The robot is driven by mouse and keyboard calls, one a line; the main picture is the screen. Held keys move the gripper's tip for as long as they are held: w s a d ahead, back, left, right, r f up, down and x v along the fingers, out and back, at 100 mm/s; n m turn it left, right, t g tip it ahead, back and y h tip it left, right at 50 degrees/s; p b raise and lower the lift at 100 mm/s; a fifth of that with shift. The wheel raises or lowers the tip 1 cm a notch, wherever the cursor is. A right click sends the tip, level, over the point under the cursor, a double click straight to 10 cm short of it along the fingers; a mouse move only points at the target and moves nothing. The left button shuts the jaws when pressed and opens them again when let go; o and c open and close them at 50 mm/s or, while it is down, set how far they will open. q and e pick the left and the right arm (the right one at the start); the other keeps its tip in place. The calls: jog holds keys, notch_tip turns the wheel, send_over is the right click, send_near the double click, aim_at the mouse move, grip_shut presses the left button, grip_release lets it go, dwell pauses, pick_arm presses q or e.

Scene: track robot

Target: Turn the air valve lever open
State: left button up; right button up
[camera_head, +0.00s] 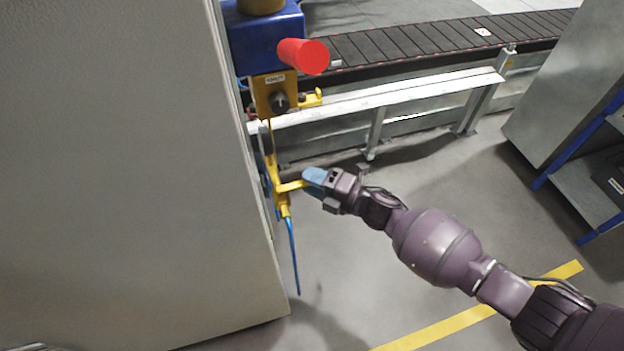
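A yellow air pipe (271,165) runs down beside the grey cabinet, with a blue hose (294,255) hanging from its lower end. A short yellow branch (291,186) sticks out to the right. At its end is a blue piece (314,178), which looks like the grip of the valve lever. My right gripper (328,187) is at this blue piece, reaching in from the lower right. The two overlap in the picture; I cannot tell whether the fingers are closed on it. My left gripper is out of view.
A tall grey cabinet (120,170) fills the left side. Above the pipe are a blue unit (262,35) and a red cylindrical knob (303,56). A conveyor (420,42) with a metal frame runs behind. A shelf (590,190) stands at right. The floor between is clear.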

jog(key=shift+a, duration=0.1)
jog(key=shift+c, duration=0.5)
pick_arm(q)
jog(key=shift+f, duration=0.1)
pick_arm(e)
grip_shut()
